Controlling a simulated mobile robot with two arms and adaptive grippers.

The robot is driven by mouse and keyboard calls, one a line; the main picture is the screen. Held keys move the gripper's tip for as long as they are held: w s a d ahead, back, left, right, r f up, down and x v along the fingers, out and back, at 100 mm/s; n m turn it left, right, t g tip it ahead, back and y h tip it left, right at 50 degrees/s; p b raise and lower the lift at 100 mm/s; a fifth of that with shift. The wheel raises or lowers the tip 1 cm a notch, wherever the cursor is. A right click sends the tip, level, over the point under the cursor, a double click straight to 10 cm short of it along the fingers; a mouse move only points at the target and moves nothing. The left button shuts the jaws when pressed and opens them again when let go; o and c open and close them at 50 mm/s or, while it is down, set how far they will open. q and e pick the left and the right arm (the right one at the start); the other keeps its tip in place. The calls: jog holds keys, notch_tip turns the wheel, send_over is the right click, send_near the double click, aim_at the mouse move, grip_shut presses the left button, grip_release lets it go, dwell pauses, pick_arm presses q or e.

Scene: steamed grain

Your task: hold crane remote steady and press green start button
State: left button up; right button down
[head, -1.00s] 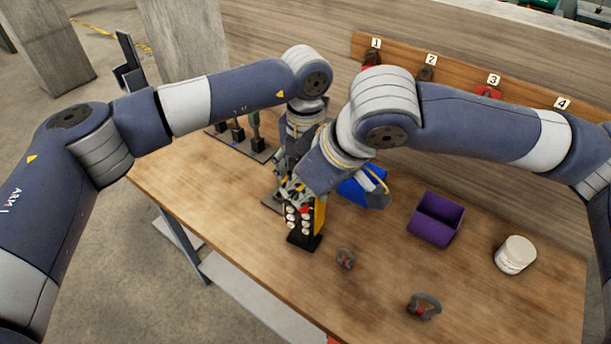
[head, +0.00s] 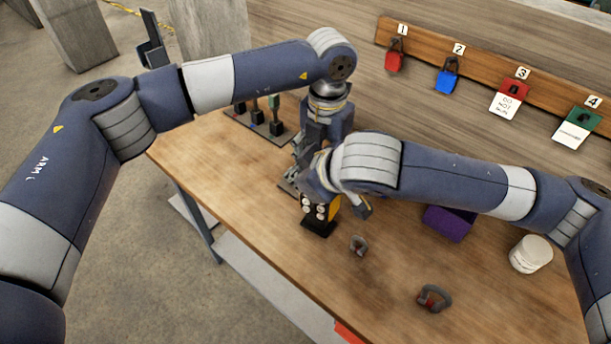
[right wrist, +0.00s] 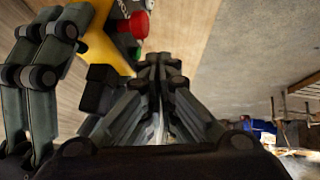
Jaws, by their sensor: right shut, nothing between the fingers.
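The crane remote (head: 320,208) stands upright on a dark foot on the workbench, with a black face, white buttons and a yellow side. My right gripper (head: 318,182) is at its upper part and covers it in the head view. In the right wrist view the yellow remote (right wrist: 105,42) shows at the top, with a red and a green part (right wrist: 140,22) on it. My right gripper's fingers (right wrist: 160,75) are shut and empty, close beside the remote. My left gripper (head: 300,165) is behind the right one at the remote, mostly hidden; whether it grips cannot be told.
A purple bin (head: 450,222), a white tub (head: 531,254) and two shackles (head: 358,246) (head: 433,298) are on the workbench (head: 270,250). A rack with several upright parts (head: 257,120) stands at the back left. Padlocks (head: 447,76) hang on a numbered board. The front left of the bench is clear.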

pick_arm(q)
jog(key=shift+s+f, duration=0.1)
jog(key=shift+f, duration=0.05)
pick_arm(e)
jog(key=a+f+n+t, duration=0.1)
jog(key=a+f+t, duration=0.3)
jog(key=f, duration=0.2)
jog(key=s+a+r+t, duration=0.1)
jog(key=s+r+t, duration=0.2)
jog(key=s+t, duration=0.3)
jog(key=s, duration=0.2)
jog(key=shift+s+a+n, duration=0.25)
jog(key=shift+s+n, duration=0.1)
jog(key=shift+n, duration=0.05)
jog(key=shift+w, duration=0.1)
jog(key=w+d, duration=0.4)
jog(key=w, duration=0.3)
jog(key=shift+w, duration=0.3)
jog(key=shift+w+d, duration=0.1)
dwell(0.9)
jog(key=shift+w+d, duration=0.15)
jog(key=shift+w, duration=0.15)
